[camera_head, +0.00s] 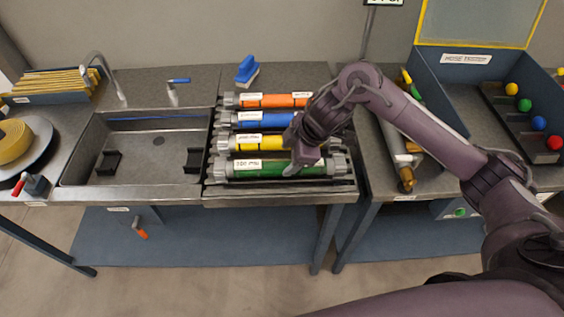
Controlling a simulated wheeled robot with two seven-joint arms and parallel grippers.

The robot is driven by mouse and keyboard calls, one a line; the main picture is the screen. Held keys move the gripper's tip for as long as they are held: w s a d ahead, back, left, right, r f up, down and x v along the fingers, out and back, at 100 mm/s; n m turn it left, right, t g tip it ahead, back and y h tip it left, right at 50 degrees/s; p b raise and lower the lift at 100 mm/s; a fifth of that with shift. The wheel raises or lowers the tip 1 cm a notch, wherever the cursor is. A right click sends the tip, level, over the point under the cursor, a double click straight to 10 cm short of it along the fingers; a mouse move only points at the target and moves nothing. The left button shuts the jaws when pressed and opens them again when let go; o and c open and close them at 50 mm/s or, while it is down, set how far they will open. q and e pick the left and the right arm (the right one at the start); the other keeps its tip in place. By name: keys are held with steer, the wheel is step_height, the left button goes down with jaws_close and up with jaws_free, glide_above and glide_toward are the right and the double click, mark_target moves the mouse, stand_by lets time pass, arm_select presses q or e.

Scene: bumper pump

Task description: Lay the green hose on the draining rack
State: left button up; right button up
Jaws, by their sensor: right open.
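The green hose (268,171) is a thick tube with grey end fittings and a white label. It lies straight across the front of a metal rack (211,183) to the right of the sink. Behind it in the row lie a yellow hose (273,143), a blue hose (277,119) and an orange hose (285,100). My right gripper (304,166) points down at the right half of the green hose, with its jaws open. Whether its fingers touch the hose is unclear. My right arm hides the right ends of some hoses. My left gripper is not in view.
The sink (135,150) on the left holds two black supports. A blue brush (247,70) stands behind the hoses. A yellow coil (14,140) lies at far left. At right, a blue-walled bench (432,88) holds coloured balls and a tube with brass fittings.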

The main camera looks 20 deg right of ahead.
steer(key=p+v, duration=0.1)
steer(key=v, duration=0.5)
stand_by(0.3)
